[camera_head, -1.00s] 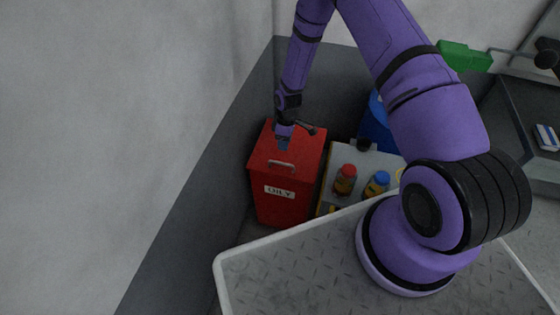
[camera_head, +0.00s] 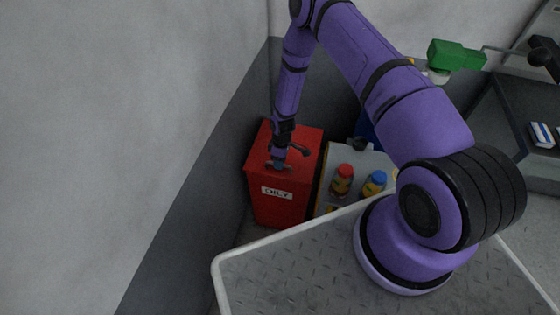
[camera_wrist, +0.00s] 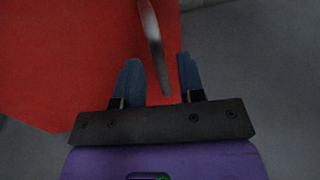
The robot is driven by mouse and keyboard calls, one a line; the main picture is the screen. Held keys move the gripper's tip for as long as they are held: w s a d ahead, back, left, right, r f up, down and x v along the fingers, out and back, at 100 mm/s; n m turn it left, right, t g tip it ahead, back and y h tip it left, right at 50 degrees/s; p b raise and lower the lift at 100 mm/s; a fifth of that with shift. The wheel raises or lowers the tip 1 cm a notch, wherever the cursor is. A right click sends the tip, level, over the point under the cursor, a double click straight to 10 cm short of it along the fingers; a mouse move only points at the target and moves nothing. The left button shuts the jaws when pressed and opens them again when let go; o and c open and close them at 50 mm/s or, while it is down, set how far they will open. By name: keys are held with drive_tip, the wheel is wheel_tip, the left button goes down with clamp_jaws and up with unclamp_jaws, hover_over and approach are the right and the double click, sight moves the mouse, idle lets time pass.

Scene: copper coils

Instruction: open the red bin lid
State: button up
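The red bin (camera_head: 283,200) stands in the corner with an "OILY" label on its front. Its lid (camera_head: 300,138) lies flat and closed. My gripper (camera_head: 278,164) is at the front edge of the lid, over the handle, and hides most of the handle in the head view. In the wrist view the metal handle (camera_wrist: 152,45) runs down between the two blue fingers of my gripper (camera_wrist: 160,75). The fingers are apart, with a gap on both sides of the handle.
A grey case or cart with a red-capped bottle (camera_head: 342,180) and a blue-capped bottle (camera_head: 373,184) stands right of the bin. A grey wall is close on the left. A dark workbench (camera_head: 520,135) and a green object (camera_head: 455,54) are at the right.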

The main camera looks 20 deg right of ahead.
clamp_jaws()
